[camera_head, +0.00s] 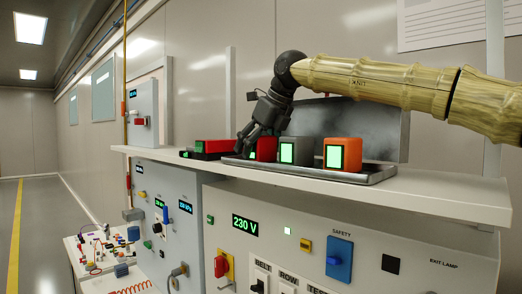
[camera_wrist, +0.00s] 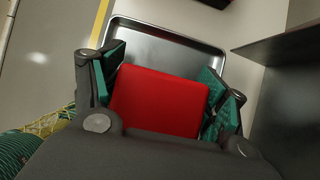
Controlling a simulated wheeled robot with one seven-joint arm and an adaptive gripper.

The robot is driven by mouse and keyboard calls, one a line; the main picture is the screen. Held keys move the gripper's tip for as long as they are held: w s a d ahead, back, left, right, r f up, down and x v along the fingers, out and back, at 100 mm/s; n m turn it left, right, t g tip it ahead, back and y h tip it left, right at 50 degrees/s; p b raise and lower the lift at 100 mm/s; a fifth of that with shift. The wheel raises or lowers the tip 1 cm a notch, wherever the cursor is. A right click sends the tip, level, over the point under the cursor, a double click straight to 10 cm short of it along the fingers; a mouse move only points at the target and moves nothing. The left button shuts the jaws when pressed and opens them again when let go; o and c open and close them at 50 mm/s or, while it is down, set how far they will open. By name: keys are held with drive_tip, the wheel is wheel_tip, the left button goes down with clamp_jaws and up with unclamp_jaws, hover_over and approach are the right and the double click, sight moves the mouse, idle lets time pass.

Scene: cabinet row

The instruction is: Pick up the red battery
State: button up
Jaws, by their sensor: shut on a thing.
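The red battery (camera_head: 265,148) is a small block with a green-lit face at the left end of a metal tray (camera_head: 349,177) on the shelf. My gripper (camera_head: 254,140) reaches down over it from above. In the wrist view my gripper (camera_wrist: 167,95) has its green-padded fingers on both sides of the red battery (camera_wrist: 160,101), shut on it. The tray (camera_wrist: 176,42) shows below and behind the battery. I cannot tell whether the battery is clear of the tray.
A grey battery (camera_head: 294,150) and an orange battery (camera_head: 342,153) stand right of the red one on the tray. A red and black object (camera_head: 209,148) lies left of the tray on the shelf (camera_head: 440,188). A dark panel (camera_head: 350,128) stands behind.

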drive_tip(key=shift+r, duration=0.1)
drive_tip(key=shift+c, duration=0.2)
wheel_tip(320, 180, up, 10)
drive_tip(key=p, duration=0.9)
drive_tip(key=shift+p, duration=0.35)
